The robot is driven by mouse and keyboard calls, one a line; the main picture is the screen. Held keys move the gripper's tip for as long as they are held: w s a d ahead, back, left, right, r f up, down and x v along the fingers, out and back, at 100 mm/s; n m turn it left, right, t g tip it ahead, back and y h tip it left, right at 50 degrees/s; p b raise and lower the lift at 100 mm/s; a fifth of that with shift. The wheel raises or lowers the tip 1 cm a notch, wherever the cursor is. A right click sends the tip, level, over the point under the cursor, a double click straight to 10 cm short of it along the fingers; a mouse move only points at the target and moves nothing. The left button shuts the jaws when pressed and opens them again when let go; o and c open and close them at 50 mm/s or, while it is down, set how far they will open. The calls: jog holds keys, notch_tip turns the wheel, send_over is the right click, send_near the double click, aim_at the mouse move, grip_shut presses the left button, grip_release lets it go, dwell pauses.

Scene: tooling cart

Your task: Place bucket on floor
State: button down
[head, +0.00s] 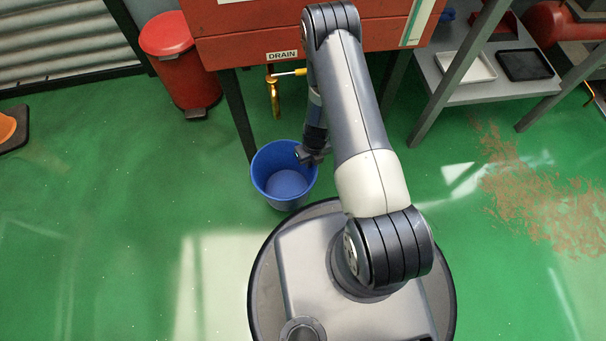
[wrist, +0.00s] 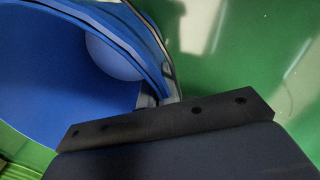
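The blue bucket (head: 284,186) is upright beside the front leg of the red cart, below and near the drain tap. Its inside looks empty. I cannot tell whether its base touches the floor. My gripper (head: 312,153) is at the bucket's right rim in the head view. In the wrist view, the bucket (wrist: 50,60) fills the upper left, and my gripper's fingers (wrist: 160,95) sit close on both sides of its rim, apparently shut on it. The finger tips are small and partly hidden there.
The red cart (head: 240,50) carries a DRAIN label above a brass tap (head: 273,95). A red pedal bin (head: 180,75) stands left. A grey shelf (head: 490,88) with trays is at right. Green floor (head: 110,220) is open at left; a brown patch (head: 545,200) marks it at right.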

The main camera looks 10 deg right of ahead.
jog(key=shift+f+b, duration=0.95)
jog(key=shift+f, duration=1.75)
jog(key=shift+f, duration=0.15)
jog(key=c, duration=1.7)
grip_release()
jog(key=r+p, duration=0.2)
jog(key=r, duration=0.2)
jog(key=r+p, duration=0.1)
jog(key=r, duration=0.3)
jog(key=d+r+p, duration=0.1)
jog(key=r+p, duration=0.1)
jog(key=r, duration=0.2)
jog(key=shift+w+r+p, duration=0.15)
jog(key=shift+p, duration=0.15)
